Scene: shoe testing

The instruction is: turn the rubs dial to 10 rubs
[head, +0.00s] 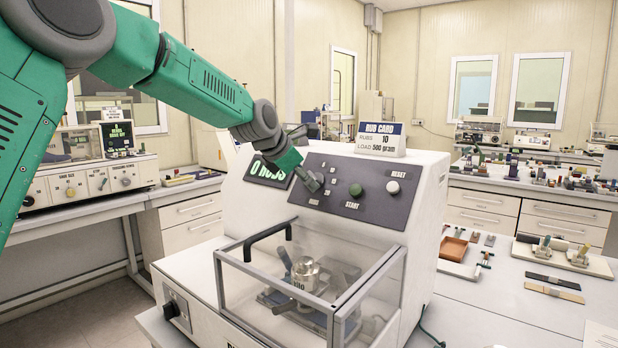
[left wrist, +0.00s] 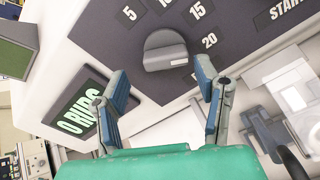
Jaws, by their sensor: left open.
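The rubs dial (left wrist: 165,50) is a round grey knob on the dark control panel (left wrist: 245,25); the marks 5, 15 and 20 are readable around it in the left wrist view. I cannot tell which mark it points to. My left gripper (left wrist: 163,73) is open, its two fingers spread on either side of the lower part of the dial, with nothing clearly between them. In the head view my left gripper (head: 308,180) is at the panel and largely hides the dial. The display (left wrist: 82,112) reads 0 RUBS. My right gripper is not in view.
A card (head: 381,138) on the machine's top reads RUBS 10, LOAD 500 gram. A green START button (head: 355,190) and a white RESET button (head: 393,187) sit right of the dial. A clear cover (head: 290,285) with a black handle (head: 267,236) stands below the panel.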

